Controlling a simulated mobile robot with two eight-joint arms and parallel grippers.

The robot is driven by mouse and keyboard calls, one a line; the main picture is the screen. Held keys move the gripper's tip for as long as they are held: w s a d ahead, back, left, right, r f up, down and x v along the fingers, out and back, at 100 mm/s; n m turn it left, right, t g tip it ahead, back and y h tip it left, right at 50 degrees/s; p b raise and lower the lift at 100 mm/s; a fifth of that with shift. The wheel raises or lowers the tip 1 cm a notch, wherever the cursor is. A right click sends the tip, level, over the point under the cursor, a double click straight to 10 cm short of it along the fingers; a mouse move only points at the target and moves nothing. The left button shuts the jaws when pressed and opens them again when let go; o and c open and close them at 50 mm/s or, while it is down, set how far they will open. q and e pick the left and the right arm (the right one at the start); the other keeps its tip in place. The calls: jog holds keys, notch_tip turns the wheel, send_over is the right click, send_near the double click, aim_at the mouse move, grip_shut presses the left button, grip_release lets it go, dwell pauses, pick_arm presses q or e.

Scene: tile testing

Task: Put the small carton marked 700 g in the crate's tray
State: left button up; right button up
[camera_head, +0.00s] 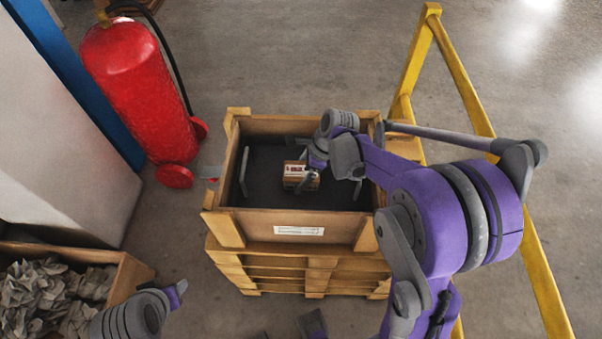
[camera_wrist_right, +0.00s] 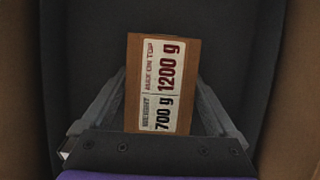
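The small brown carton (camera_head: 297,181) is inside the wooden crate (camera_head: 285,226), over its dark tray (camera_head: 262,187). In the right wrist view the carton (camera_wrist_right: 165,85) has a white label reading weight 700 g, max on top 1200 g. My right gripper (camera_head: 310,172) reaches into the crate. Its two fingers lie against opposite sides of the carton in the wrist view (camera_wrist_right: 161,76), shut on it. Whether the carton's underside touches the tray is hidden. My left gripper (camera_head: 178,292) is at the lower left, seen edge-on; its fingers do not show clearly.
The crate stands on stacked wooden pallets (camera_head: 290,270). The tray has upright grey handles (camera_head: 244,171) at its sides. A red fire extinguisher (camera_head: 135,85) stands at left. A box of crumpled paper (camera_head: 125,280) is at lower left. A yellow rail (camera_head: 465,75) runs along the right.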

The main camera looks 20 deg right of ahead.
jog(key=shift+r, duration=0.3)
jog(key=p+v, duration=0.1)
jog(key=v, duration=1)
jog(key=shift+s+d+r, duration=0.1)
jog(key=shift+d+r, duration=0.1)
jog(key=shift+r, duration=0.15)
